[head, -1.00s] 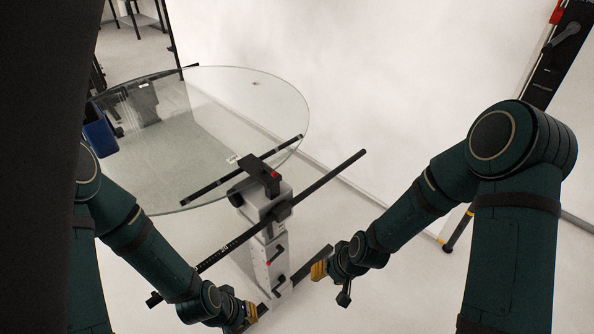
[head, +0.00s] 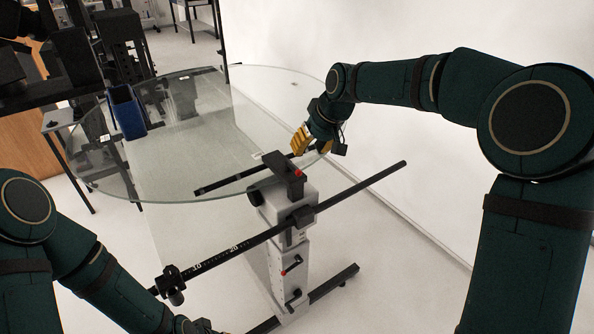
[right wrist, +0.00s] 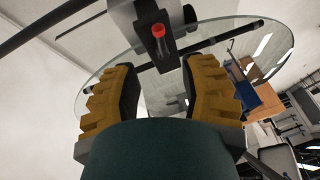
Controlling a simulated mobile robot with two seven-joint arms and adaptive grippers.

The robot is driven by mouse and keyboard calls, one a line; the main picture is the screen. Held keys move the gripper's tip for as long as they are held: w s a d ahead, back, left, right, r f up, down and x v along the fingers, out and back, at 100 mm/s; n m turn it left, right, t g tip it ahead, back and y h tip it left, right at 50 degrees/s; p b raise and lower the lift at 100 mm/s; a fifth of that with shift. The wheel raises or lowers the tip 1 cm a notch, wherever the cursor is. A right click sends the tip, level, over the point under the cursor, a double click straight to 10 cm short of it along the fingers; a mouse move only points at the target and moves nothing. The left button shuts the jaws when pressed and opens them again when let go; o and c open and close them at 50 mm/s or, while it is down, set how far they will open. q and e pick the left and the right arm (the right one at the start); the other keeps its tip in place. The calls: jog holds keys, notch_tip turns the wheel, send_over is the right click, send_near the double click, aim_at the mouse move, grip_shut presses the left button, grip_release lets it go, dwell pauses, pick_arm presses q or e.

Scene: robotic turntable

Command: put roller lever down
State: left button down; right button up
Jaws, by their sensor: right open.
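The roller lever looks like the black block-shaped arm with a red tip (head: 274,161) on top of the grey stand (head: 287,200), beside the glass disc's near edge. Its red end (right wrist: 158,32) shows in the right wrist view, ahead of and between the fingers, apart from them. My right gripper (head: 301,140), with yellow fingers, is above and slightly behind the lever in the head view. It is open and empty, and its fingers (right wrist: 165,92) are spread in the wrist view. My left gripper (head: 200,327) is at the bottom edge, mostly cut off.
The large round glass turntable (head: 170,165) fills the middle left. A long black ruled bar (head: 240,247) crosses the stand diagonally. A blue bin (head: 126,112) and dark equipment are at the left. The floor to the right of the stand is clear.

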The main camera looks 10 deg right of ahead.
aim_at(297, 169)
jog(key=b+x, duration=0.1)
jog(key=x, duration=0.8)
jog(key=shift+w+f, duration=0.1)
jog(key=shift+f, duration=0.15)
grip_shut()
